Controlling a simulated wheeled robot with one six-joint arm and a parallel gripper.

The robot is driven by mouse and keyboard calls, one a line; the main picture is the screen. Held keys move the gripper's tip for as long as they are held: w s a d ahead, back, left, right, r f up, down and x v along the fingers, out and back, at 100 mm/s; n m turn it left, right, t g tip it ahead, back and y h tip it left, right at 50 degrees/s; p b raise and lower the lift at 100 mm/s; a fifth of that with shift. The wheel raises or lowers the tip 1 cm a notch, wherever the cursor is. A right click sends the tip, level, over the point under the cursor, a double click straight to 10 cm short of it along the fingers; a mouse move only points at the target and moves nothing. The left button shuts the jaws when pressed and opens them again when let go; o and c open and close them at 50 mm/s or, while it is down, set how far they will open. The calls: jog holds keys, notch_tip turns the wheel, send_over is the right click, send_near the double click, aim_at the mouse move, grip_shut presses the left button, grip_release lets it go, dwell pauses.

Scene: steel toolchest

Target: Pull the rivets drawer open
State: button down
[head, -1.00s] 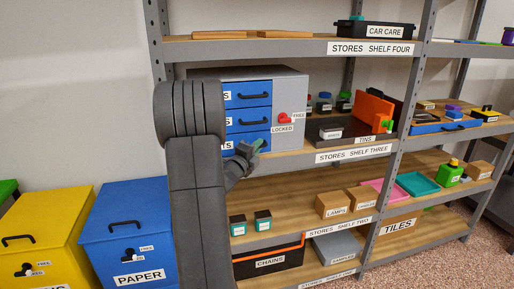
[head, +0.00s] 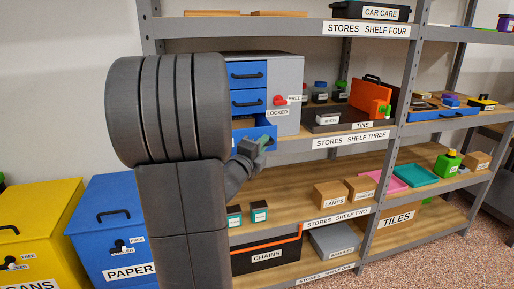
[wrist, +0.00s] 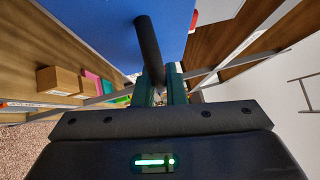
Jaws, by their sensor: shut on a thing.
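The steel toolchest (head: 288,68) stands on shelf three with a column of blue drawers. Its bottom drawer (head: 265,132) sticks out in front of the others, with part of its inside showing at the top. Its label is hidden behind my arm, so I cannot read its name. My gripper (head: 262,144) is at the front of this drawer. In the wrist view my gripper (wrist: 160,78) is shut on the dark bar handle (wrist: 148,45), which stands out against the blue drawer front (wrist: 95,22). The upper drawers (head: 248,72) are flush.
A red lock knob (head: 280,101) marked FREE and LOCKED sits right of the drawers. A dark tray (head: 322,128) and an orange box (head: 370,97) share the shelf. Shelf two (head: 290,210) lies below. Grey shelf uprights (head: 394,130) stand to the right.

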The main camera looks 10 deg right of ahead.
jog(key=shift+s+b, duration=0.7)
jog(key=shift+s, duration=1.5)
jog(key=c, duration=1.5)
grip_release()
jog(key=v, duration=1.3)
jog(key=shift+s+a, duration=0.2)
jog(key=shift+s, duration=0.15)
jog(key=shift+f, duration=0.1)
jog(key=x, duration=1.4)
